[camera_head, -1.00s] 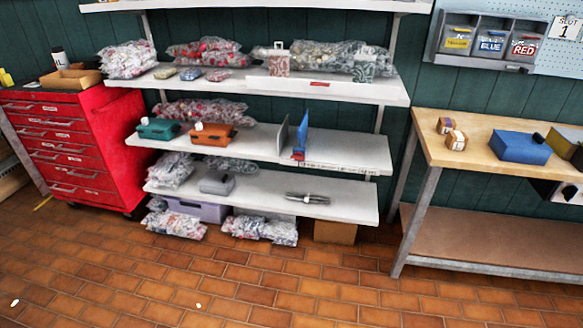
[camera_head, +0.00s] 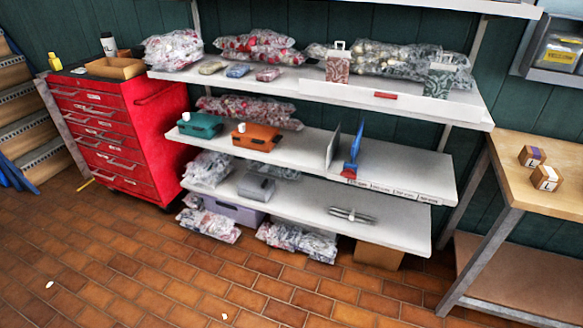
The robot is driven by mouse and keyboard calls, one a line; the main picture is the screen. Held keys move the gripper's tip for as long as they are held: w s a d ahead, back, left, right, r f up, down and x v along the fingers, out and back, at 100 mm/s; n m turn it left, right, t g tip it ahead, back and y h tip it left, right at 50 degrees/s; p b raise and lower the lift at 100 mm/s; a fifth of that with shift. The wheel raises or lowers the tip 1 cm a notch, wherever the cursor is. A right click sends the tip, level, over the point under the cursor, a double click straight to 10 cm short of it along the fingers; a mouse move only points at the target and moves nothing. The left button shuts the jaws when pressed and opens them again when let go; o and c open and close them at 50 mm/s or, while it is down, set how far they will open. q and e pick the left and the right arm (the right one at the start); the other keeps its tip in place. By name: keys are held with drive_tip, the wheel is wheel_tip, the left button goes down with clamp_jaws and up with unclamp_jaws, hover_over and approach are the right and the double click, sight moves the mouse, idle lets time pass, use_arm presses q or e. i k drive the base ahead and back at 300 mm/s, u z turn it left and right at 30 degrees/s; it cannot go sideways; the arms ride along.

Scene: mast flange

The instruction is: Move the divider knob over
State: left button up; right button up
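Two upright dividers stand on the middle shelf (camera_head: 400,178) of the white shelf unit. One is a grey panel (camera_head: 333,146). To its right is a blue divider (camera_head: 353,150), with a small red patch (camera_head: 348,173) at its foot by the shelf's front edge. I cannot make out a separate knob at this distance. The shelf right of the blue divider is bare, with labels (camera_head: 395,189) along its front edge. Neither of my grippers is in view.
Left of the dividers are an orange case (camera_head: 257,138) and a teal case (camera_head: 201,125). A red tool cabinet (camera_head: 105,143) stands left of the shelves, and a wooden workbench (camera_head: 535,200) stands right. The tiled floor (camera_head: 150,270) in front is mostly clear.

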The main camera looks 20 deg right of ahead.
sight(348, 173)
drive_tip(key=u, duration=0.35)
drive_tip(key=i, duration=1.05)
drive_tip(key=z, duration=0.5)
drive_tip(key=i, duration=0.65)
drive_tip(key=z, duration=0.6)
